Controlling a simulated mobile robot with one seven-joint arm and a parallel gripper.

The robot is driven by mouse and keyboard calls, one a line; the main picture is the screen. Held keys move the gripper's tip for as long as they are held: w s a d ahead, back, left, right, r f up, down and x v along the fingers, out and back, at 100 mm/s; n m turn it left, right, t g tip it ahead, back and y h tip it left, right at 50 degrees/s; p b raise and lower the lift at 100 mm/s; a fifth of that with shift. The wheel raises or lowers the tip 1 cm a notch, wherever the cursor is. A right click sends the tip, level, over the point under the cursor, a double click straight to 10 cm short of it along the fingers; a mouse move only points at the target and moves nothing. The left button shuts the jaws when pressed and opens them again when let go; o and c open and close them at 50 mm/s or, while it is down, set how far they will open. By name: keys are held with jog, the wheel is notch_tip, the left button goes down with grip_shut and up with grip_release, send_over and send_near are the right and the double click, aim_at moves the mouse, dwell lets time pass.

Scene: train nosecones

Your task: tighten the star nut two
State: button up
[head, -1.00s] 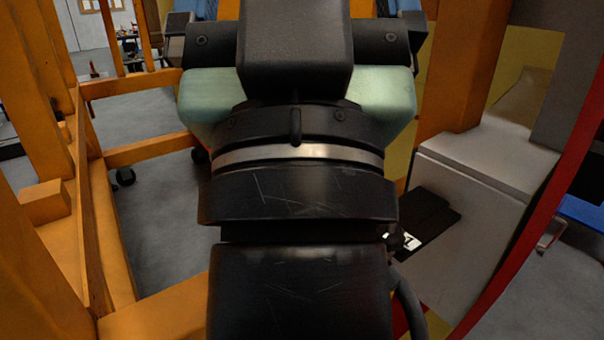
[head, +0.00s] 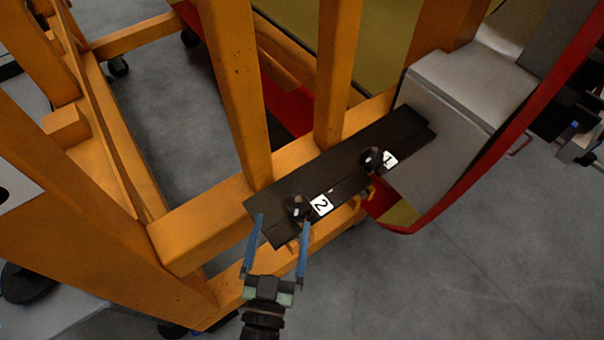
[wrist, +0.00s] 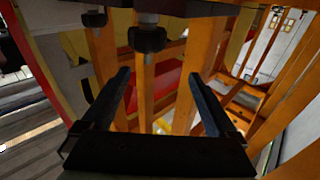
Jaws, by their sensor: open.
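Star nut two (head: 298,206) is a dark knob on a black plate (head: 345,165), beside a white label marked 2 (head: 321,204). In the wrist view, the nearer dark knob (wrist: 148,38) appears to be this nut, above and beyond the fingertips. My gripper (head: 282,219) has two blue fingers spread wide, with nothing held. In the head view its tips reach the plate's near edge, just short of the nut. The wrist view also shows my gripper (wrist: 158,76) open and empty. I cannot tell the exact gap in depth.
Star nut one (head: 372,158), with its label 1 (head: 390,159), sits farther right on the plate. Orange frame posts (head: 236,90) rise just behind the plate. A grey and red nosecone (head: 450,110) stands at the right. The grey floor at lower right is clear.

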aim_at(299, 210)
jog(key=shift+g+h, duration=0.4)
jog(key=shift+g, duration=0.1)
jog(key=w+d+f, duration=0.1)
jog(key=w, duration=0.2)
jog(key=w+d+p, duration=0.1)
jog(key=w, duration=0.2)
jog(key=w+d+f, duration=0.1)
jog(key=w+d, duration=0.1)
jog(key=w, duration=0.1)
jog(key=shift+w+f+p, duration=0.3)
jog(key=shift+f, duration=0.05)
jog(key=c, duration=1.4)
